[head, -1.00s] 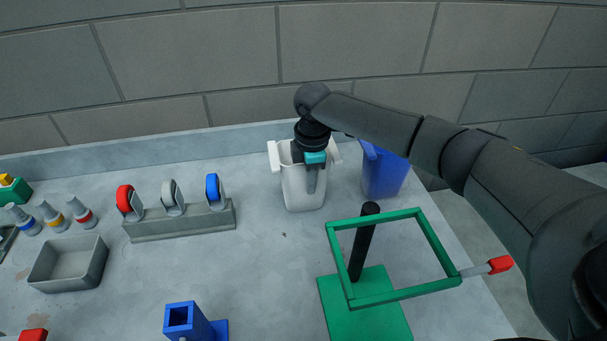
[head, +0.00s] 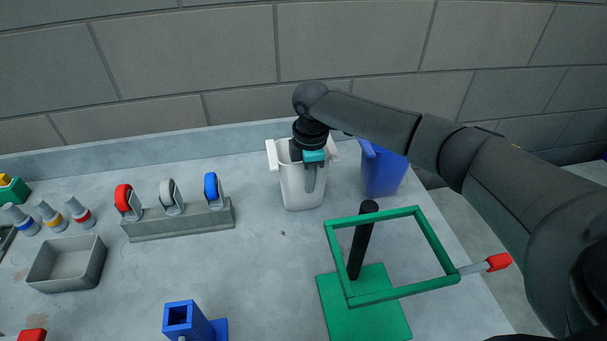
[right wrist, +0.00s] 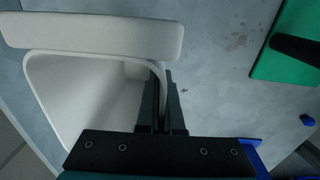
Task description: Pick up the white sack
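The white sack (head: 303,192) looks like a stiff, open-topped white bin with a flared rim, standing upright on the table at the back, right of centre. My right gripper (head: 310,172) points down at its near wall, with one finger showing on the outside. In the right wrist view, the sack (right wrist: 90,38) fills the left side. The fingers of my right gripper (right wrist: 165,100) are close together with the sack's thin wall between them, one finger inside and one outside. The sack's far interior is partly hidden by the gripper. My left gripper is not in view.
A blue bin (head: 382,172) stands close right of the sack. A green frame (head: 415,292) on a black post stands in front. A concrete wall (head: 200,50) runs behind. Table between rack and frame is clear.

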